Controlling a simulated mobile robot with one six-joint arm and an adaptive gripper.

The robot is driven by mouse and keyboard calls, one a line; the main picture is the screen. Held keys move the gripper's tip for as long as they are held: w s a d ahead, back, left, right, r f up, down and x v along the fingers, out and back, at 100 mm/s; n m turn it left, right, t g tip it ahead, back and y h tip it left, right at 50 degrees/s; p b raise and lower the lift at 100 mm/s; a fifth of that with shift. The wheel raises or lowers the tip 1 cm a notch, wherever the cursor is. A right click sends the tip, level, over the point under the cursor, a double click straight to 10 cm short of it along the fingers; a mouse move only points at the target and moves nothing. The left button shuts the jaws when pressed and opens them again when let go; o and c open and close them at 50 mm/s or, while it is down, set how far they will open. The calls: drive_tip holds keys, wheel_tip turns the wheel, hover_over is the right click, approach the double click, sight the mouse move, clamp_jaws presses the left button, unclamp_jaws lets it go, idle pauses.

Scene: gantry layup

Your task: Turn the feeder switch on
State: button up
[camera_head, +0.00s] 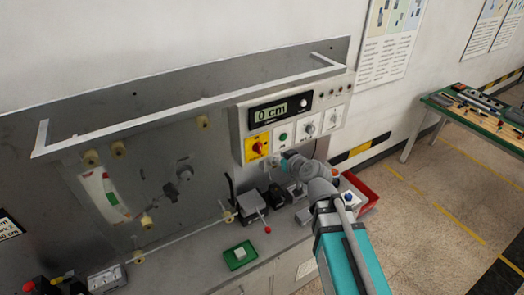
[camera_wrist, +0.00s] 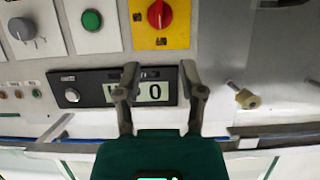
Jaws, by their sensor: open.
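The control panel (camera_head: 241,125) on the machine carries a display (camera_head: 282,109) reading "0 cm". Below it are a red rotary switch (camera_head: 257,149) on a yellow plate, a green button (camera_head: 283,137) and grey knobs (camera_head: 309,128). Their labels are too small to read, so I cannot tell which is the feeder switch. The wrist view is inverted and shows the red switch (camera_wrist: 159,14), green button (camera_wrist: 91,19) and a grey knob (camera_wrist: 21,29). My gripper (camera_wrist: 161,78) is open and empty, its fingers across the display. In the head view my arm covers the space just below the panel.
A metal frame with pale rollers (camera_head: 203,122) stands left of the panel. A lever box (camera_head: 252,205) with a red knob and a green tray (camera_head: 239,255) sit on the bench below. A red bin (camera_head: 366,192) stands right of my arm.

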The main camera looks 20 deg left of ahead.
sight(260, 148)
drive_tip(key=b+x, duration=0.4)
drive_tip(key=x, duration=0.8)
clamp_jaws()
